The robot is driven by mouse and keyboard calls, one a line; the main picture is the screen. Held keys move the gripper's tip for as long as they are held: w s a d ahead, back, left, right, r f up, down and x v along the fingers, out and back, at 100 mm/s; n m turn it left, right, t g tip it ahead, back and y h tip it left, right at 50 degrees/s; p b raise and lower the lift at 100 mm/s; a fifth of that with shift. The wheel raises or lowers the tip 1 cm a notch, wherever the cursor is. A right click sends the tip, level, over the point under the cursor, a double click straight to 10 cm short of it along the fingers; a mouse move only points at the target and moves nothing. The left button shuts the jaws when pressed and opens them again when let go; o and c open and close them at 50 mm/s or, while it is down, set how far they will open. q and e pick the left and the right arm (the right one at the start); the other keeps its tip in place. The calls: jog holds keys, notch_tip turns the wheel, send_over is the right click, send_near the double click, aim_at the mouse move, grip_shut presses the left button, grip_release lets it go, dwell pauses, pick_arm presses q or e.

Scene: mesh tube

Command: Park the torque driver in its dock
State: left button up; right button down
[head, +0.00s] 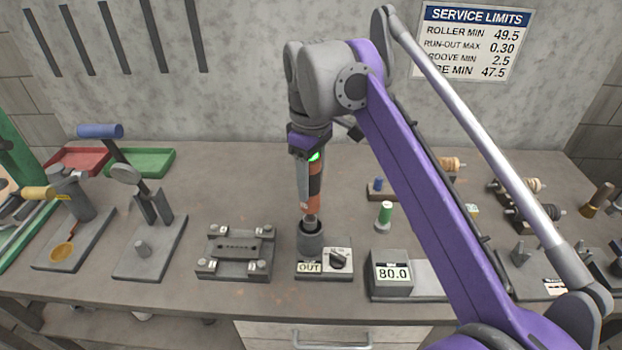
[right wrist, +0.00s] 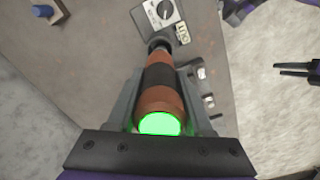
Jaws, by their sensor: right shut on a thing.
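The torque driver (head: 315,185) is orange and black, with a green lit end cap that also shows in the right wrist view (right wrist: 160,123). My right gripper (head: 309,160) is shut on its upper part and holds it nearly upright, tip down. The dock (head: 312,246) is a dark grey round cup on a base with a knob and a small display reading OUT. The driver's narrow tip is at the cup's mouth; how deep it sits is hidden. My left gripper is not seen in the head view.
A bolted grey fixture (head: 236,252) stands left of the dock, and a block reading 80.0 (head: 392,274) stands to its right. My right arm crosses the right side. The bench behind the dock is mostly clear.

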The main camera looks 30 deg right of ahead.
aim_at(311, 167)
jog(key=shift+f+b, duration=1.95)
jog(key=shift+f, duration=1.8)
dwell(2.9)
jog(key=shift+c, duration=1.1)
grip_release()
notch_tip(311, 167, up, 11)
jog(key=p, duration=0.2)
jog(key=shift+f+p, duration=0.1)
jog(key=shift+p, duration=0.25)
